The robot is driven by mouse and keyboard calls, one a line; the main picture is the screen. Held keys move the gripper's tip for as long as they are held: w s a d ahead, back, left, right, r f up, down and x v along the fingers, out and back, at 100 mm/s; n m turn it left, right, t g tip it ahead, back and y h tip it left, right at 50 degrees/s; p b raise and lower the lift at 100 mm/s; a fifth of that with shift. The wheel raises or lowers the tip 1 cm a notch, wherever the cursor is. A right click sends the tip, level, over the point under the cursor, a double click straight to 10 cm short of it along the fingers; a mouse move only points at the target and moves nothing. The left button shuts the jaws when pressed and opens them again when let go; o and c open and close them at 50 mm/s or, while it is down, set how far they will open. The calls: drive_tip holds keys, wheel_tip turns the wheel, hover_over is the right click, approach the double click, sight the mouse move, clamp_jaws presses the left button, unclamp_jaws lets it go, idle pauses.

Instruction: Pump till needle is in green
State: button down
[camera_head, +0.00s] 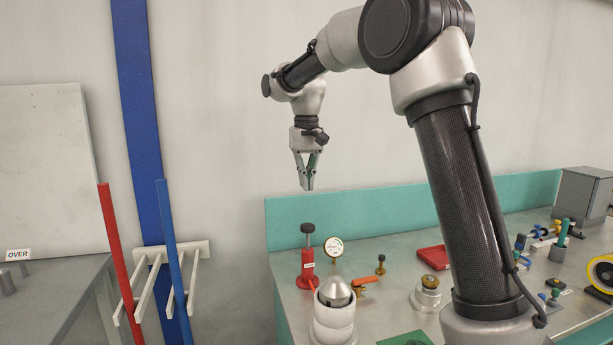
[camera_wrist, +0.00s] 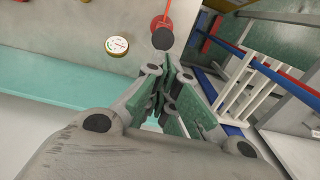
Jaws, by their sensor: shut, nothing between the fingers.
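A red hand pump (camera_head: 308,262) with a black knob on top stands upright at the left end of the bench. A round white gauge (camera_head: 334,246) with green and red marks on its face stands just right of the pump; its needle is too small to read. In the wrist view the gauge (camera_wrist: 117,45) is left of the pump's black knob (camera_wrist: 163,39), and the red pump body is partly hidden beneath the knob. My gripper (camera_head: 308,188) is shut and empty, pointing down in the air above the pump knob, apart from it.
An orange-handled valve (camera_head: 366,281), a silver cone on a white base (camera_head: 336,292) and a brass-topped fitting (camera_head: 430,282) stand near the pump. A red tray (camera_head: 432,259) lies farther right. A teal backboard (camera_head: 350,212) edges the bench. Red and blue poles stand left.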

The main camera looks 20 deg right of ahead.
sight(307, 228)
wheel_tip(307, 228, down, 10)
drive_tip(key=shift+r, duration=0.2)
drive_tip(key=shift+f, duration=2.35)
drive_tip(key=shift+s, duration=0.1)
wheel_tip(307, 228, up, 12)
drive_tip(key=shift+f, duration=0.15)
drive_tip(key=shift+r, duration=0.25)
